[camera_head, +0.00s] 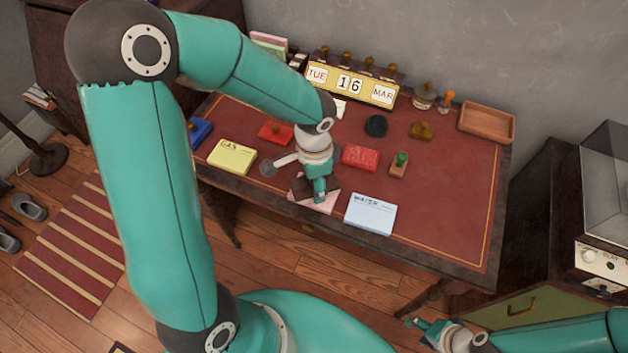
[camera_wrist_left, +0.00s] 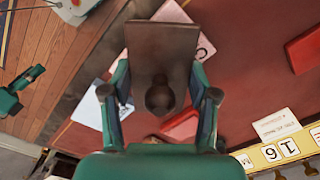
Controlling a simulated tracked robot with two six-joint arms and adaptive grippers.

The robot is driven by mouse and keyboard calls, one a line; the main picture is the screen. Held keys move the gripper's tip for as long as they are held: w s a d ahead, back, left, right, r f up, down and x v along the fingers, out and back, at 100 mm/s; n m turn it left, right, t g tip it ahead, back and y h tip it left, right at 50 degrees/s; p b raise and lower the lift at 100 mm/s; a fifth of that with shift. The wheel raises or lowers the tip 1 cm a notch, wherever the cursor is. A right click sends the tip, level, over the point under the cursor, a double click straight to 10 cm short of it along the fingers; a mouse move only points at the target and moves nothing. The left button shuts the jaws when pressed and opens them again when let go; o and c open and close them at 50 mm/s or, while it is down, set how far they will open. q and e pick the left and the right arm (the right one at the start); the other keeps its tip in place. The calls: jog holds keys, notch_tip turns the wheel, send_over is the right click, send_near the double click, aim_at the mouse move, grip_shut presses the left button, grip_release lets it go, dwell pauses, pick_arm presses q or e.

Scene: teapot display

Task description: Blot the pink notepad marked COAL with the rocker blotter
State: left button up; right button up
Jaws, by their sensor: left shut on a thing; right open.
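My left gripper (camera_head: 320,192) is shut on the knob of the rocker blotter, over the front edge of the desk. In the left wrist view the blotter (camera_wrist_left: 160,42) is a dark brown block, its round knob between the fingers. The pink notepad (camera_head: 326,206) lies under it, mostly covered by the blotter and gripper. Its pale corner with part of a letter shows in the left wrist view (camera_wrist_left: 205,47). I cannot tell whether the blotter touches the pad. My right gripper (camera_head: 419,324) is open and empty, low and in front of the desk.
The yellow GAS pad (camera_head: 231,157) lies left and the pale blue WATER pad (camera_head: 371,214) right of the pink one. A red box (camera_head: 360,157), a green-knobbed stamp (camera_head: 400,164) and a calendar (camera_head: 350,84) are behind. The desk's right side is clear near a wooden tray (camera_head: 487,123).

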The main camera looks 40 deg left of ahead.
pick_arm(q)
jog(key=shift+r+p, duration=2.8)
jog(key=shift+r, duration=0.75)
jog(key=shift+d+f, duration=0.3)
jog(key=shift+f, duration=0.05)
jog(key=w+d+f, duration=0.1)
jog(key=w, duration=0.1)
jog(key=w+d+f, duration=0.2)
jog(key=w+n, duration=0.1)
jog(key=w, duration=0.1)
jog(key=w+d+n, duration=0.1)
jog(key=w+n, duration=0.1)
jog(key=w+d+f+n, duration=0.1)
jog(key=w, duration=0.1)
jog(key=shift+w+f+n, duration=0.1)
jog(key=shift+w+n, duration=0.2)
jog(key=shift+w+a+r+n, duration=0.1)
jog(key=shift+w+r+n, duration=0.15)
jog(key=shift+n, duration=0.45)
jog(key=shift+s+n, duration=0.15)
jog(key=shift+n, duration=0.25)
